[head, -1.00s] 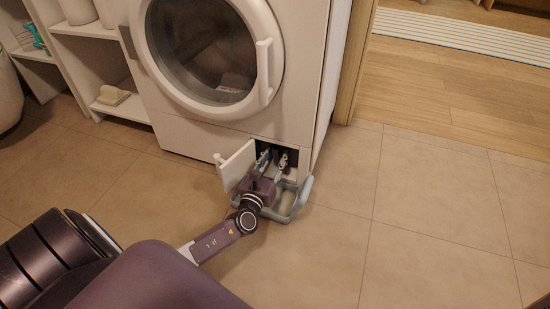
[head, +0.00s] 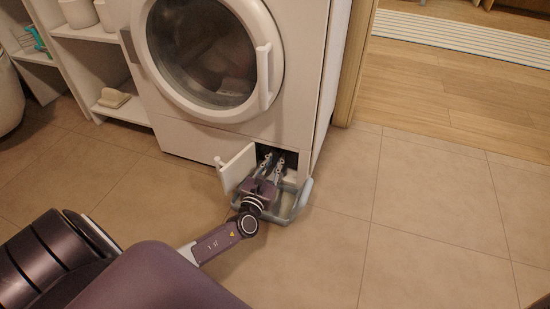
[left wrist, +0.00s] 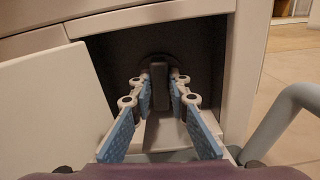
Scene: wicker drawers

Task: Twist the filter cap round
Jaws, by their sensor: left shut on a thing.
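The filter cap (left wrist: 159,68) is a dark round piece with an upright grip bar, set in the back of the recess low in the white washing machine. My left gripper (head: 271,161) reaches into this recess in the head view. In the left wrist view, the left gripper (left wrist: 159,92) has its blue-padded fingers on either side of the cap's grip bar, shut on it. The small white flap door (head: 237,167) stands open to the left of the recess; it also shows in the left wrist view (left wrist: 50,112). My right gripper is not in view.
A pale grey tray (head: 303,194) lies on the floor right under the opening, beneath my left gripper. White shelves (head: 90,70) stand left of the machine. The tiled floor to the right is clear.

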